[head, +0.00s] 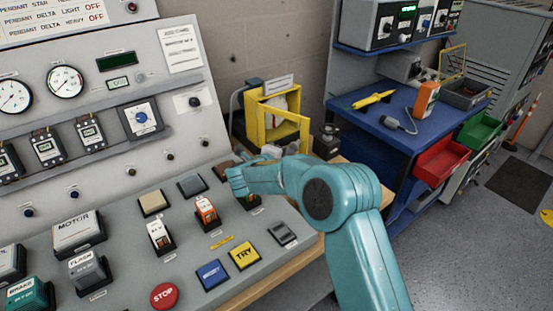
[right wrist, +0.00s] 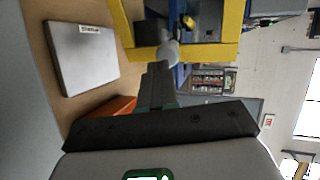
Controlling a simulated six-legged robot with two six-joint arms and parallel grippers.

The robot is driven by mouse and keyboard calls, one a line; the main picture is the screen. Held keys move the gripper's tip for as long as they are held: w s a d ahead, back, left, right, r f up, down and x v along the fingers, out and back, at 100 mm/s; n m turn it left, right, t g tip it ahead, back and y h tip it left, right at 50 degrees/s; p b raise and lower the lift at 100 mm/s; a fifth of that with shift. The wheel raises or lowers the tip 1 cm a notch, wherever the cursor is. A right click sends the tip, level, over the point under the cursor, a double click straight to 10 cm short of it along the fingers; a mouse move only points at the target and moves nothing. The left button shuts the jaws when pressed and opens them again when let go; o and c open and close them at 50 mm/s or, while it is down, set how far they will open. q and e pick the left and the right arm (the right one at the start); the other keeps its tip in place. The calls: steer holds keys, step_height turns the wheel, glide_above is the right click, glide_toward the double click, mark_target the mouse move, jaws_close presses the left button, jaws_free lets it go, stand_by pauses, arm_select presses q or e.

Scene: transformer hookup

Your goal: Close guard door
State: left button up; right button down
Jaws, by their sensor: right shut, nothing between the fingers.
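The guard (head: 254,107) is a yellow box-like frame on the wooden bench end, beyond the grey console. Its guard door (head: 303,130), an open yellow frame, appears swung out toward me. In the right wrist view the yellow frame (right wrist: 240,25) fills the top middle, with a pale rounded knob (right wrist: 169,52) in front of it. My right gripper (right wrist: 160,78) is shut and empty, its tips close to the knob; I cannot tell whether they touch. In the head view the right gripper (head: 256,160) is mostly hidden by my teal forearm. My left gripper is out of view.
The grey console (head: 120,220) with buttons and switches lies left of my arm. A blue workbench (head: 385,110) with tools and a red bin (head: 445,158) stands at right. In the wrist view a grey labelled plate (right wrist: 80,58) lies left of the fingers.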

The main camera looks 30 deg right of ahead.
steer(key=shift+w+d+r, duration=0.15)
steer(key=shift+w+d, duration=0.05)
steer(key=shift+d, duration=0.45)
steer(key=shift+w, duration=0.1)
steer(key=shift+d, duration=0.15)
